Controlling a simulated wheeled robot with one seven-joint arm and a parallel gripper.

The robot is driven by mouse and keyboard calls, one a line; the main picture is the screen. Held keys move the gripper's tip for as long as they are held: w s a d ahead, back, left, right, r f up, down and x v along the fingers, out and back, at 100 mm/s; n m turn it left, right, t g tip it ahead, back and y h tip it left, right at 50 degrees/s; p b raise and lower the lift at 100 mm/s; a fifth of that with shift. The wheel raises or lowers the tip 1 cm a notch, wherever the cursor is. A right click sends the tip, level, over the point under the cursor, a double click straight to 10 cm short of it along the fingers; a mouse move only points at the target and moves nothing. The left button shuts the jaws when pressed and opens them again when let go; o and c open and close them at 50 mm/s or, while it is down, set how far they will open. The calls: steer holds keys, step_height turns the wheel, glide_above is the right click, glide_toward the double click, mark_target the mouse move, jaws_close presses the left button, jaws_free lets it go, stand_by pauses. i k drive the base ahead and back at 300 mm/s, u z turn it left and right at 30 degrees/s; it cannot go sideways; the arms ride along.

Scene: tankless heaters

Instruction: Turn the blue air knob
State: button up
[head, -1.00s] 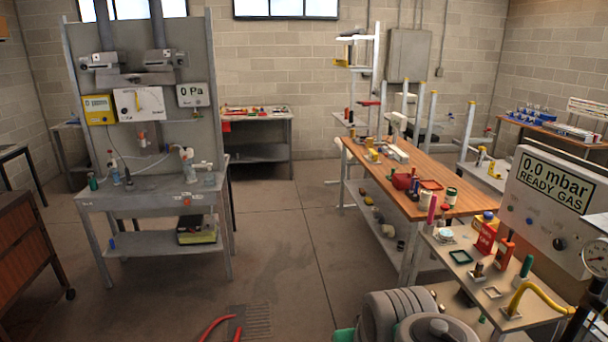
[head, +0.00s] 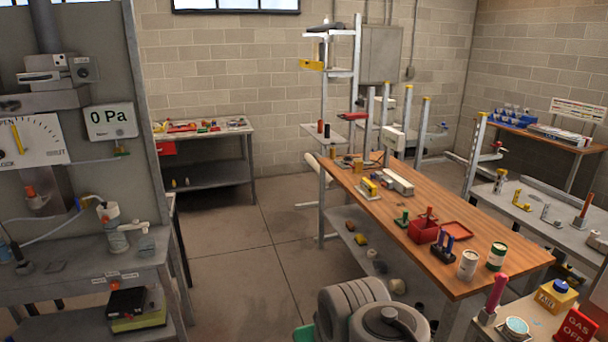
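At left stands a grey test bench (head: 95,262) with an upright panel. The panel carries a white dial (head: 36,141) with a yellow pointer, and a white display reading 0 Pa (head: 111,121). The left part of the bench is cut off by the frame edge. My gripper is not in view, so its state is not shown.
A wooden-topped workbench (head: 447,237) with cans and small parts runs through the right half. A lower table (head: 540,322) at bottom right holds a yellow box and a red GAS OFF block (head: 577,328). Open floor (head: 258,292) lies between the benches.

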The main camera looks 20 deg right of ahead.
mark_target(560, 286)
steer(key=z, duration=0.35)
steer(key=i, duration=1.05)
steer(key=z, duration=1.8)
steer(key=i, duration=1.1)
steer(key=z, duration=0.8)
